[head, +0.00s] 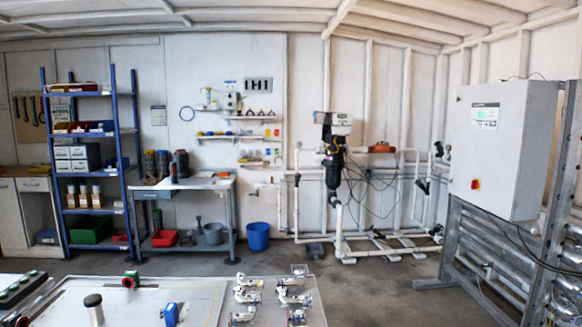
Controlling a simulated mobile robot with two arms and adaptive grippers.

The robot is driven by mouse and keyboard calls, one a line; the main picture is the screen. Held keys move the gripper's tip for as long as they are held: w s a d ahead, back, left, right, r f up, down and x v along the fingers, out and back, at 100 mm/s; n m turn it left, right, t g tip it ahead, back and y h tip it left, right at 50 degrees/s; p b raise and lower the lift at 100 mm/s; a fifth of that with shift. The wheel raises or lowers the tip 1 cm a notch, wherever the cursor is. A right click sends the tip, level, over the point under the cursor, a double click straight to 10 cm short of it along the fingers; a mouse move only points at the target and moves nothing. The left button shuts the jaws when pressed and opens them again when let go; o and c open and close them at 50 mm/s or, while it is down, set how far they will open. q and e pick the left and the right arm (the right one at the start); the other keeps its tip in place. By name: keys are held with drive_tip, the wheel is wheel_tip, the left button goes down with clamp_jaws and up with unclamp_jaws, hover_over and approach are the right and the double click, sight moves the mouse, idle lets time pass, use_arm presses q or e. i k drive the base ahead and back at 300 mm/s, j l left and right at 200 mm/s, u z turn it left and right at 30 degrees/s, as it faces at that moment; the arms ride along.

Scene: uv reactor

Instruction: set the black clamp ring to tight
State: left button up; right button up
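I cannot clearly make out the black clamp ring, or its setting, in the head view. A black upright vessel (333,160) with a grey-white head unit (338,120) stands in the pipework at the back wall. Dark bands near its top are too small to identify. Neither of my grippers is in view.
A light worktop (65,312) in front holds several metal fittings (243,296), a blue part (171,314) and a dark-capped cylinder (95,308). A blue bucket (258,236) stands on the floor. A white cabinet (505,148) and metal pipes are at right. Open floor lies between.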

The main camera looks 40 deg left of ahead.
sight(332, 165)
drive_tip(key=u, duration=1.1)
